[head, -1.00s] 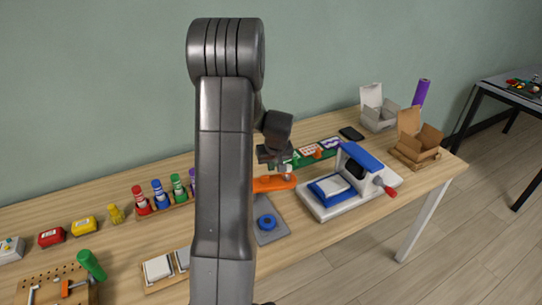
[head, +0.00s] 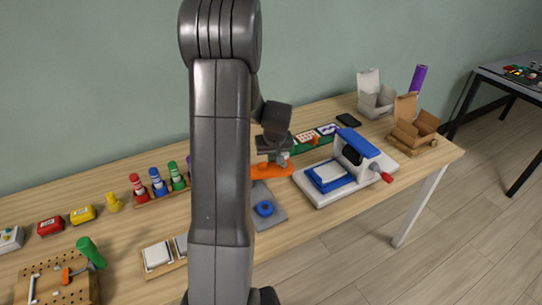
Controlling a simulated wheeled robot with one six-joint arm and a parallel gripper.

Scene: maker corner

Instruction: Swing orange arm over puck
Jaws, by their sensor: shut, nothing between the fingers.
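The orange arm (head: 270,171) lies above the table behind the puck, pointing right; its left end is hidden behind my arm. The blue ring-shaped puck (head: 264,208) sits on a grey plate (head: 271,220) in front of the orange arm, not covered by it. My gripper (head: 280,163) is shut and empty, pointing down at the orange arm near its right end. Whether the fingertips touch the orange arm cannot be told from this view.
A blue-and-white press (head: 315,196) with a red-handled lever stands to the right. Coloured bottles (head: 157,184) stand in a rack to the left. Cardboard boxes (head: 414,131) are at the far right. My own arm hides the table's middle.

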